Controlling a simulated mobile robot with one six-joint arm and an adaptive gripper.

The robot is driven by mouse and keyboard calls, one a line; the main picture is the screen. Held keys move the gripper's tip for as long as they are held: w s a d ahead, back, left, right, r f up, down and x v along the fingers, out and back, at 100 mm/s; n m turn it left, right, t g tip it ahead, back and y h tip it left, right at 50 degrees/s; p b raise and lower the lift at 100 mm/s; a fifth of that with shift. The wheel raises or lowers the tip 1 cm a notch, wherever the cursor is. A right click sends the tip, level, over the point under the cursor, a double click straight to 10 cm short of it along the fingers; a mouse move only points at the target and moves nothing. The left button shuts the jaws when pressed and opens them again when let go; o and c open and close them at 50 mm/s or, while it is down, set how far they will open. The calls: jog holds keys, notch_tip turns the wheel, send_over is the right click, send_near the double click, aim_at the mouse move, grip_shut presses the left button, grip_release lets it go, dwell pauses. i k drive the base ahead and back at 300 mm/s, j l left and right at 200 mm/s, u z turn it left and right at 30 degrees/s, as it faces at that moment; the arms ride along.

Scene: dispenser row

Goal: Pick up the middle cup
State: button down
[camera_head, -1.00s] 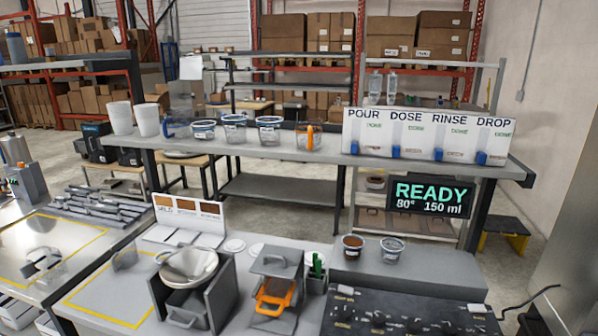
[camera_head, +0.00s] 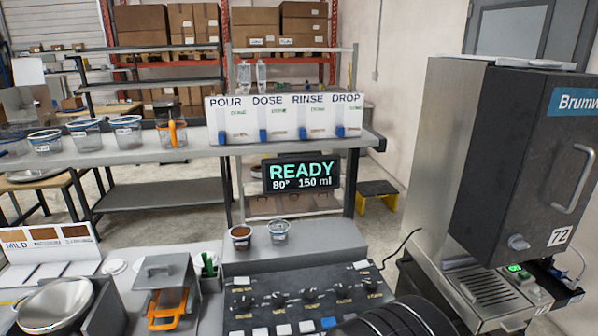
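Three clear cups with blue-and-white bands stand in a row on the grey raised shelf (camera_head: 190,152), left of the dispenser panel. The left cup (camera_head: 45,142) and the right cup (camera_head: 126,131) flank the middle cup (camera_head: 85,134). All three look upright and apart from each other. A clear jug with an orange handle (camera_head: 173,133) stands right of them, and another clear vessel (camera_head: 12,141) is at the far left. My gripper is not in view. A black ribbed part at the bottom edge seems to be mine.
The POUR, DOSE, RINSE, DROP panel (camera_head: 285,118) stands on the shelf. Below are a READY display (camera_head: 301,175), small tubs with brown (camera_head: 240,237) and pale (camera_head: 278,231) contents, and a button console (camera_head: 300,302). A large Brumw-labelled machine (camera_head: 480,150) fills the right.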

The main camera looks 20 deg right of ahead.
aim_at(279, 230)
jog(key=i+j+z, duration=0.1)
jog(key=j+z, duration=0.6)
jog(key=j, duration=0.2)
jog(key=j+z, duration=0.35)
jog(key=j, duration=0.15)
